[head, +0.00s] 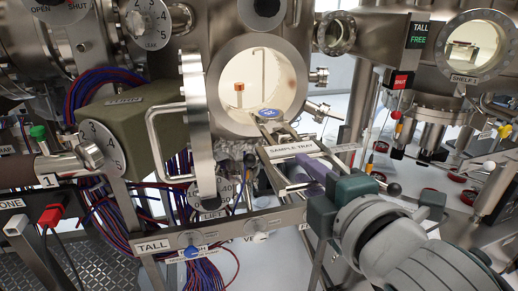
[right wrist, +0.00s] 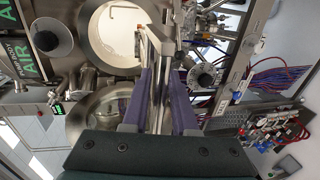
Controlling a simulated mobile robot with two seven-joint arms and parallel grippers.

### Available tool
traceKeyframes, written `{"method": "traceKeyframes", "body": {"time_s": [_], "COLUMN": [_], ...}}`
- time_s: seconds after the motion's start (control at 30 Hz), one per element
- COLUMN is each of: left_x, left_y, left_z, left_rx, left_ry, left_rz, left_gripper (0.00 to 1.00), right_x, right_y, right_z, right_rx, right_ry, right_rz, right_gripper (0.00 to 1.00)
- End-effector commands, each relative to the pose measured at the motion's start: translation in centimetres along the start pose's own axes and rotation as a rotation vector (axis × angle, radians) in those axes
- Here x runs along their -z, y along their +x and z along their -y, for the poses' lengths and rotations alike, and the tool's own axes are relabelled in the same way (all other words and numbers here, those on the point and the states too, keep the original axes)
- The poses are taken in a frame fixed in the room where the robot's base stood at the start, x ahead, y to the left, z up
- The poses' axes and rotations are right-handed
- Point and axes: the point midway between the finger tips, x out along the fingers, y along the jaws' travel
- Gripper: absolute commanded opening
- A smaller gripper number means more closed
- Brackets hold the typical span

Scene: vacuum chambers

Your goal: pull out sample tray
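The sample tray (head: 291,148) is a narrow metal slide with a white SAMPLE TRAY label. It sticks out of the round open port (head: 216,92) of the chamber towards me. A blue disc (head: 269,113) lies at its inner end, at the port's lower lip. My right gripper (head: 312,172) has purple fingers at the tray's near end. In the right wrist view the fingers (right wrist: 160,88) lie close on both sides of a metal bar (right wrist: 156,62) of the tray and look closed on it; the exact contact is partly hidden. My left gripper is not in view.
The port's door (head: 195,120) with its bar handle (head: 155,140) stands swung open left of the tray. A metal rail (head: 235,228) with TALL and other labels runs below. Knobs and cables crowd the left. A shelf window (head: 476,47) is at upper right.

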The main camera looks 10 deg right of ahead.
Motion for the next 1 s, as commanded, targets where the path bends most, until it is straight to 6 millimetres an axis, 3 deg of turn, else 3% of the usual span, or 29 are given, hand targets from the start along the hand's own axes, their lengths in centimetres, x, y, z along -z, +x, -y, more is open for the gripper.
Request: {"method": "traceKeyframes", "body": {"time_s": [0.27, 0.7, 1.0], "left_x": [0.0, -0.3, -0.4], "left_y": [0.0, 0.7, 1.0], "left_z": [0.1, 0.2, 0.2], "left_rx": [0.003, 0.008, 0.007], "left_ry": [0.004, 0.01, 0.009], "left_rz": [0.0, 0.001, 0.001], "left_gripper": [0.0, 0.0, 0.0], "right_x": [0.0, 0.0, 0.0], "right_y": [-0.4, -7.8, -9.9], "right_z": [0.0, 0.2, 0.0], "right_rx": [-0.001, 0.002, 0.0], "right_ry": [-0.001, 0.0, -0.001], "right_rz": [-0.001, -0.001, 0.0], "right_gripper": [0.26, 0.26, 0.26]}}
